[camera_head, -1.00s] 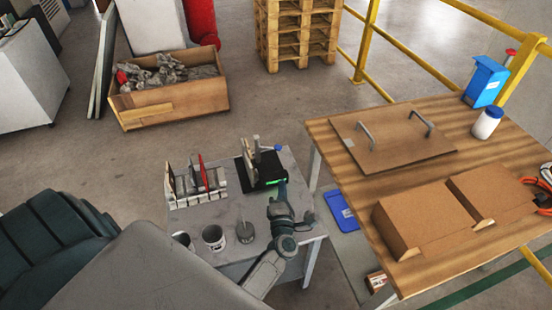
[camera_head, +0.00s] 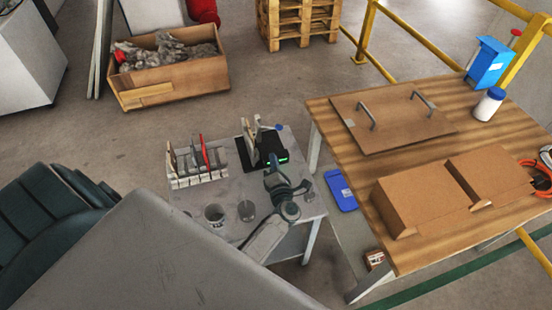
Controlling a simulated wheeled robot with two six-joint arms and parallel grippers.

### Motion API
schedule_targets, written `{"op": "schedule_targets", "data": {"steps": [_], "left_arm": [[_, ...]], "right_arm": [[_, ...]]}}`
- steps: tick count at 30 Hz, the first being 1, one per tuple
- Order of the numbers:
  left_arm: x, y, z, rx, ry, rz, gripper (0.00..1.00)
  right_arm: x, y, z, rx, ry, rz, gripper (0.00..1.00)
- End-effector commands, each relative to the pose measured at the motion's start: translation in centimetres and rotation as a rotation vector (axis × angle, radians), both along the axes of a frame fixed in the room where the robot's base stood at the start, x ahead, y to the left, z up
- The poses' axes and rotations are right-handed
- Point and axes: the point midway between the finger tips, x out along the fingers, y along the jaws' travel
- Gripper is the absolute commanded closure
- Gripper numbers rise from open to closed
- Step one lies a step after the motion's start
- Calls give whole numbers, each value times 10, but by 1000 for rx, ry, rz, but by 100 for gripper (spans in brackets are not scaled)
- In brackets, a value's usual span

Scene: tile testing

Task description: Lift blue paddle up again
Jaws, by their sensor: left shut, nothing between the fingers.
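The blue paddle (camera_head: 279,127) is a small blue tip at the upper right of a black testing device (camera_head: 268,145) on the grey table. A pale tile (camera_head: 250,138) stands upright at the device's left side. My left gripper (camera_head: 272,160) is shut and empty, low at the device's front, beside its green-lit display (camera_head: 284,159). The gripper is below the paddle in the picture and apart from it. The fingertips are small and hard to make out against the black device. My right gripper is not in view.
A rack of upright tiles (camera_head: 197,165) stands left of the device. Cups (camera_head: 214,216) stand near the table's front. A wooden table (camera_head: 330,125) with boxes is close on the right. A crate of rubble (camera_head: 170,85) lies behind on the floor.

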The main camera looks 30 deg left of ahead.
Motion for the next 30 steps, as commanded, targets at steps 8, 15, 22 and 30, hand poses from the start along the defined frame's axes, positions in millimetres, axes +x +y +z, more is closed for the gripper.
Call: {"op": "schedule_targets", "data": {"steps": [8, 15, 22, 30], "left_arm": [[45, 42, 6, 4, 0, 0, 100], [73, 41, 16, 0, 0, 0, 100], [80, 41, 17, 1, 1, 0, 100], [80, 40, 17, 0, 0, 0, 100]], "right_arm": [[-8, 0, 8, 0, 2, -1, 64], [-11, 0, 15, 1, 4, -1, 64], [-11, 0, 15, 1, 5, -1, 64], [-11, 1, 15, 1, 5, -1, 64]]}}
